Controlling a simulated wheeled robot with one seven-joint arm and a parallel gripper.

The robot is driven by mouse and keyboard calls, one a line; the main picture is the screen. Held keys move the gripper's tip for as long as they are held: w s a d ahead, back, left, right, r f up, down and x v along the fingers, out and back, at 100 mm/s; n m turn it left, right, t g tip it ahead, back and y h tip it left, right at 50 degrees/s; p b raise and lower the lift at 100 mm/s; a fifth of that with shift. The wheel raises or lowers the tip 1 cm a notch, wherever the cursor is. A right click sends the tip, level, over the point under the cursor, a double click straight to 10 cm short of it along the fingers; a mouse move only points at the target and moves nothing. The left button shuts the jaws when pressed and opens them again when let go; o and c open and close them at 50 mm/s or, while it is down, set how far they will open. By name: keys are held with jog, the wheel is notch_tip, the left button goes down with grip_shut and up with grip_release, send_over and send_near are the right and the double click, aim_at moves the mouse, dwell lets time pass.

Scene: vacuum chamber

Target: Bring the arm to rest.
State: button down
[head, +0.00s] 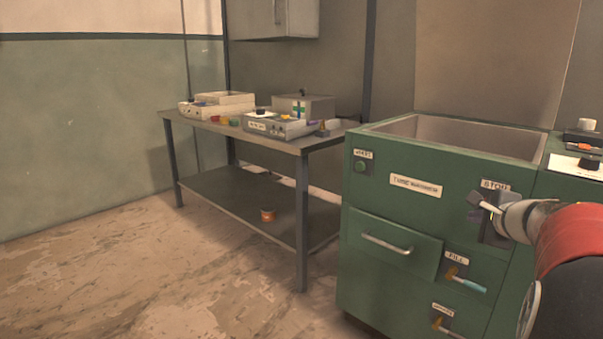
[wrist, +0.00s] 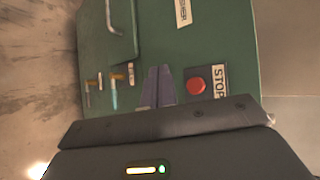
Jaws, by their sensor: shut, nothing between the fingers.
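My gripper (head: 474,199) is in front of the green cabinet's front panel, by the STOP label (head: 494,185) in the head view. It is shut and empty. In the wrist view my gripper (wrist: 158,72) shows its two fingers together, pointing at the panel. The red button (wrist: 195,86) beside the STOP label (wrist: 219,80) lies to their right. I cannot tell whether the fingertips touch the panel. In the head view my gripper and arm hide the red button.
The green cabinet (head: 400,210) has an open basin on top, a drawer handle (head: 387,244), and a FILL valve with a blue lever (head: 470,284). A table (head: 270,142) with instruments stands to the left. A small orange tin (head: 267,215) sits on its lower shelf. Floor at left is clear.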

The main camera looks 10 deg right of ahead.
jog(key=s+a+f+n+g+y, duration=0.1)
jog(key=s+a+n, duration=0.25)
jog(key=a, duration=0.45)
jog(key=s+a+n+g+y, duration=0.1)
jog(key=s+a+n+y, duration=0.1)
jog(key=a+n, duration=0.35)
jog(key=s+a+f+n+g+y, duration=0.1)
jog(key=s+a+n+g, duration=0.15)
jog(key=a, duration=0.75)
jog(key=s+a+f+n+g, duration=0.1)
jog(key=s+a+f+n, duration=0.1)
jog(key=s, duration=0.4)
jog(key=s+a+f+n+h, duration=0.1)
jog(key=s+a+f+n, duration=0.1)
jog(key=s+n, duration=0.3)
jog(key=s+a+f+n+g+h+p, duration=0.1)
jog(key=s+a+f+n, duration=0.2)
jog(key=s, duration=0.4)
jog(key=shift+a+n+g, duration=0.2)
jog(key=shift+n+g, duration=0.15)
jog(key=shift+n, duration=0.1)
